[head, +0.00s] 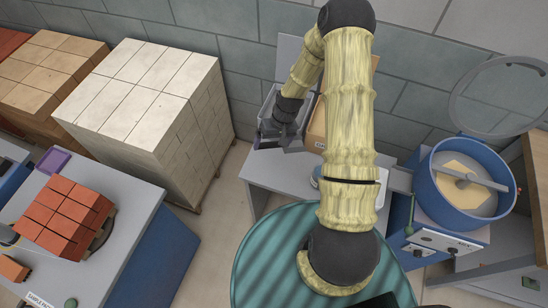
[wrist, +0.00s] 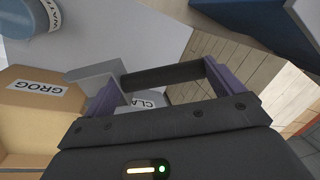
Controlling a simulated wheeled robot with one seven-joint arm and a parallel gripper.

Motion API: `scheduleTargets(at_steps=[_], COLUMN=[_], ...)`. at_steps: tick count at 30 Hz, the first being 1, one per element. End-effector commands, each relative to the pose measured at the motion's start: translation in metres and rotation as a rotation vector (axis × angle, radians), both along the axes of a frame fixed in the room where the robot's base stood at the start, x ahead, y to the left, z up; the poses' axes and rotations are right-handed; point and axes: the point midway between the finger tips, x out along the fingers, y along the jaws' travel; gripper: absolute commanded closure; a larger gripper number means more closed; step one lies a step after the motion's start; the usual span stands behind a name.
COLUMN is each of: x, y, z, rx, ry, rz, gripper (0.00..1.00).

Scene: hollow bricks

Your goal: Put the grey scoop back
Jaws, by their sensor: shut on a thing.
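My gripper (wrist: 162,84) has its purple fingers shut on the black handle of the grey scoop (wrist: 93,73). The scoop's grey body shows beside the left finger in the wrist view, and the rest is hidden. In the head view my gripper (head: 277,137) is over the grey bench at the back, in front of the grey bin (head: 271,97). A label starting "CLA" (wrist: 148,101) shows between the fingers in the wrist view. I cannot tell whether the scoop touches anything below.
A tan box labelled GROG (wrist: 38,105) is left of my gripper, with a blue jar (wrist: 35,18) beyond it. A pallet of white bricks (head: 150,105) stands left of the bench. A blue mixer (head: 465,185) stands at right. Red bricks (head: 65,215) lie on the left table.

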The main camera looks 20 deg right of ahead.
Motion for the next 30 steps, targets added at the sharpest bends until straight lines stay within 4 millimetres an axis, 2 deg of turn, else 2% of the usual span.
scheduleTargets(at_steps=[8,13,30], x=[0.000,-0.001,-0.015], y=[0.001,0.005,0.044], z=[-0.001,-0.011,-0.052], rx=[-0.002,-0.024,-0.196], ry=[0.000,-0.004,-0.057], rz=[0.005,0.052,0.435], gripper=[0.27,0.27,0.27])
